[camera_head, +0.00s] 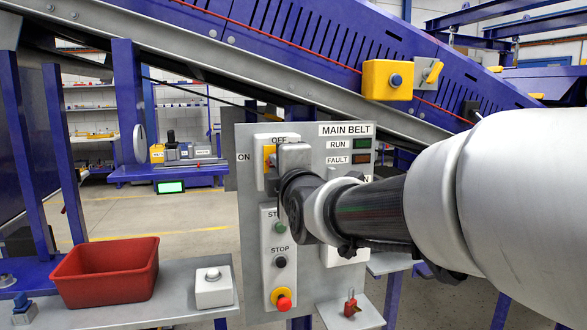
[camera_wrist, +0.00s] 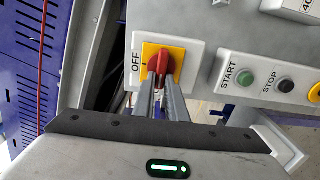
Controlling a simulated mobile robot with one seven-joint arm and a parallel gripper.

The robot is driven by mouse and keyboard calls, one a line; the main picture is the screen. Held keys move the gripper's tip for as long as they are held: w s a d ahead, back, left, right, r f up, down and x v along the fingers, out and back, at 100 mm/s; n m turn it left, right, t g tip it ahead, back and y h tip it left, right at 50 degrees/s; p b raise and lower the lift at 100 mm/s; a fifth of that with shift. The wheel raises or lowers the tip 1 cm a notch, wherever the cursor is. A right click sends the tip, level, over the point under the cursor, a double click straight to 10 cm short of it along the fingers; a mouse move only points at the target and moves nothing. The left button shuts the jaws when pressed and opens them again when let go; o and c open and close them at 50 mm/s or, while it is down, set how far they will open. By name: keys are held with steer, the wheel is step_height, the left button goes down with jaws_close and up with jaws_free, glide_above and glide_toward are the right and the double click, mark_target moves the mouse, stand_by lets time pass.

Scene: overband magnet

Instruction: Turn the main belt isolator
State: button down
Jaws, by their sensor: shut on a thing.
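The main belt isolator is a red handle (camera_wrist: 160,62) on a yellow plate (camera_wrist: 180,52) in a grey housing, at the top left of the grey control panel (camera_head: 329,164). In the wrist view OFF is printed beside its left edge, and the handle looks roughly upright in the picture. My gripper (camera_wrist: 160,84) is shut on the handle, one finger on each side. In the head view my gripper (camera_head: 291,155) hides the handle and much of the plate (camera_head: 269,158); OFF shows above and ON to the left.
Below are a green start button (camera_head: 280,227), a black stop button (camera_head: 280,262) and a red emergency stop (camera_head: 284,301). The RUN lamp (camera_head: 362,143) and FAULT lamp (camera_head: 361,158) look dark. A red bin (camera_head: 106,272) and white button box (camera_head: 213,287) stand on the left shelf.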

steer(key=c, duration=1.8)
jaws_free()
steer(key=p+v, duration=0.2)
steer(key=v, duration=1.5)
steer(key=shift+s, duration=0.25)
